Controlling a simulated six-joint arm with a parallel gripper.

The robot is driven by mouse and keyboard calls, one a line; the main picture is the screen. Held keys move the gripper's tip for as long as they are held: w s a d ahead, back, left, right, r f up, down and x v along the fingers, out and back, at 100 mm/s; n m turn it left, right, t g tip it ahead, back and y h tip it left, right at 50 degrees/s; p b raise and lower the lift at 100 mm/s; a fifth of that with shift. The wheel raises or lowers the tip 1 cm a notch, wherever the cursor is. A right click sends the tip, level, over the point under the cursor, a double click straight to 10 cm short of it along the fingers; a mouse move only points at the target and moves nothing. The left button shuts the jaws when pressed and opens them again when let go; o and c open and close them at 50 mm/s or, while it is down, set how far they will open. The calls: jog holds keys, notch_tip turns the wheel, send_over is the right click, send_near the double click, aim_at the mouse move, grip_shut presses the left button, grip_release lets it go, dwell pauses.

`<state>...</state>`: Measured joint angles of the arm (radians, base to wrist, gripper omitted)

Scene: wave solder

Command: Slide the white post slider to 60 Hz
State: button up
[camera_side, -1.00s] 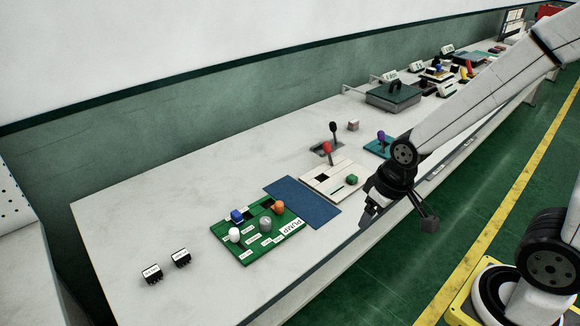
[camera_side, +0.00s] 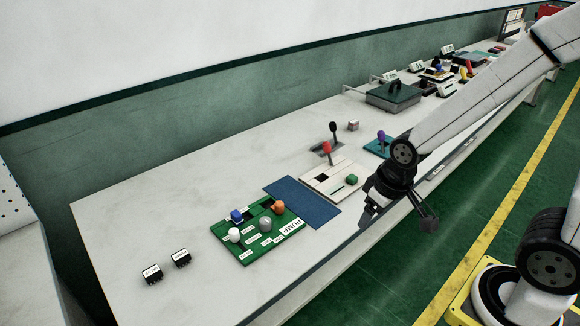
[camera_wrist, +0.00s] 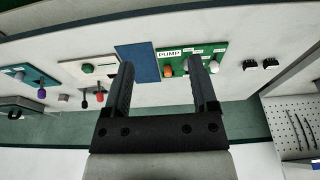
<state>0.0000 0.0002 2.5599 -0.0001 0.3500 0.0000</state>
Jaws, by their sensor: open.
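The white post (camera_side: 234,235) stands upright on the green board marked PUMP (camera_side: 246,258), near the board's left corner. It also shows in the wrist view (camera_wrist: 214,66), just right of my right finger. A blue, a grey (camera_side: 265,223) and an orange post (camera_side: 278,207) share the board. The small labels are too small to read, so I cannot tell which mark is 60 Hz. My gripper (camera_side: 371,212) is open and empty, well right of the board at the table's front edge. In the wrist view my gripper's fingers (camera_wrist: 162,62) partly cover the board.
A blue mat (camera_side: 302,202) lies beside the board. Two small black labelled blocks (camera_side: 181,259) sit to the left. The table's front left is clear.

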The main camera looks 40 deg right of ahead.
jog(key=shift+w, duration=0.25)
jog(key=c, duration=0.8)
jog(key=shift+w+a+r, duration=0.1)
jog(key=shift+w+a, duration=0.05)
jog(key=shift+w, duration=0.2)
grip_shut()
jog(key=w+a+f+n+y, duration=0.1)
jog(key=w+a, duration=0.4)
jog(key=w, duration=0.5)
jog(key=w+a+f+n, duration=0.4)
jog(key=w+a+n, duration=0.1)
jog(key=w, duration=0.5)
jog(key=w+a+f+n+y, duration=0.1)
jog(key=w+a+f+n, duration=0.2)
jog(key=w+a, duration=0.4)
jog(key=w, duration=0.4)
jog(key=shift+a+f+y, duration=0.15)
jog(key=shift+a+y, duration=0.1)
jog(key=shift+y, duration=0.05)
